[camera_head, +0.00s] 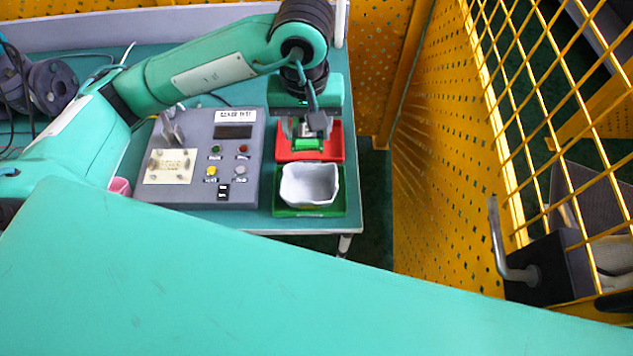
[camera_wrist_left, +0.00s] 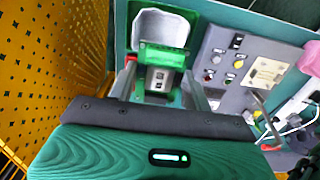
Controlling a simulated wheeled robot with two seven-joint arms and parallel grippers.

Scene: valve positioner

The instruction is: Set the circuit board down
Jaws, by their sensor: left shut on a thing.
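My left gripper (camera_head: 306,130) points down over the red tray (camera_head: 336,152) at the table's right side. It is shut on the green circuit board (camera_head: 308,146), which is partly hidden by the fingers. In the left wrist view the circuit board (camera_wrist_left: 160,54) shows between the two fingers, with dark parts on it. The board is over the red tray; I cannot tell if it touches the tray floor. My right gripper is in neither view.
A green tray (camera_head: 281,210) with a white bin (camera_head: 309,184) stands just in front of the red tray. A grey control box (camera_head: 232,152) with buttons and a small screen stands to the left. A yellow perforated fence (camera_head: 437,150) rises to the right of the table.

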